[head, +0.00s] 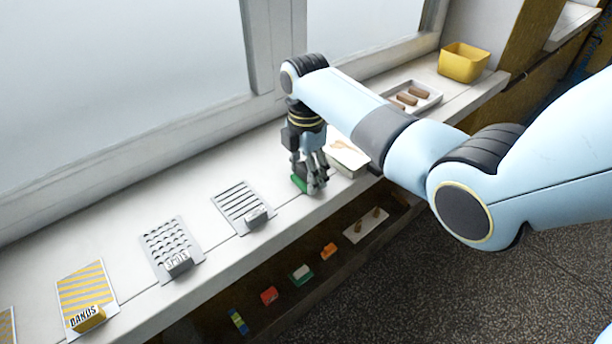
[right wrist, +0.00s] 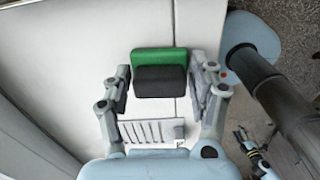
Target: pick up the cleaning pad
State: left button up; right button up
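The cleaning pad, a block with a green part and a black part (right wrist: 160,80), sits on the white sill. In the head view its green side (head: 299,184) shows beside my right fingers, which hide part of it. My right gripper (head: 316,186) points down at it. In the right wrist view my right gripper (right wrist: 161,88) is open, with one finger on each side of the pad and a gap visible at the left finger. What looks like my left gripper (right wrist: 250,143) shows small at the lower right of the right wrist view; its opening is unclear.
Patterned cards with small blocks, including a striped card (head: 235,203) and a yellow one (head: 82,284), lie left along the sill (head: 205,200). Right are a pale box (head: 345,157), a white tray (head: 428,98) with brown bars and a yellow bin (head: 464,64). A lower shelf holds several small items.

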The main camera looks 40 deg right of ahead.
jog(key=c, duration=0.7)
jog(key=shift+o, duration=0.2)
jog(key=shift+r, duration=0.6)
notch_tip(320, 180, up, 3)
jog(key=shift+w+r, duration=0.1)
jog(key=s+d+r, duration=0.5)
jog(key=s+r, duration=0.1)
jog(key=s, duration=0.4)
jog(key=shift+s+r, duration=0.35)
jog(key=shift+s, duration=0.05)
